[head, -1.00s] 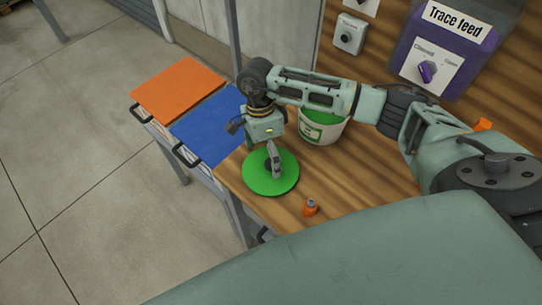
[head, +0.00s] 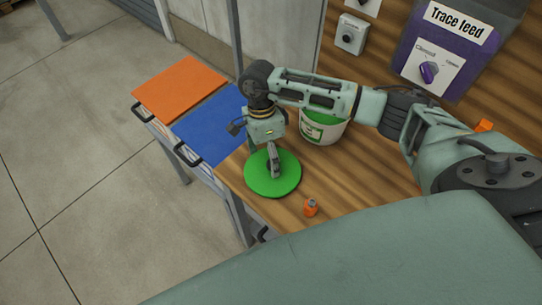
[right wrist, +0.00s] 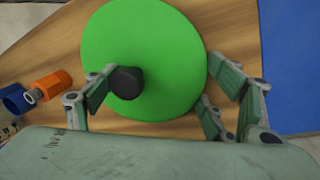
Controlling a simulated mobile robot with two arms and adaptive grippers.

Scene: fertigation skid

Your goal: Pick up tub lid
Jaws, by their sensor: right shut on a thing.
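The tub lid (head: 258,184) is a flat, round, bright green disc with a black knob (right wrist: 126,82). In the head view it is near the left end of the wooden bench, and I cannot tell whether it is clear of the bench top. My right gripper (head: 274,163) points down over it and is shut on the lid. The right wrist view shows the lid (right wrist: 165,35) between the fingers, with the knob against the left finger. The head view hides the knob behind the gripper. My left gripper is not in view.
A white tub (head: 322,132) with green inside stands behind the lid, partly hidden by my right arm. A small orange fitting (head: 311,208) is to the lid's front right. Blue (head: 208,124) and orange (head: 180,88) panels lie to the left. A Trace feed tank (head: 440,50) is at the back.

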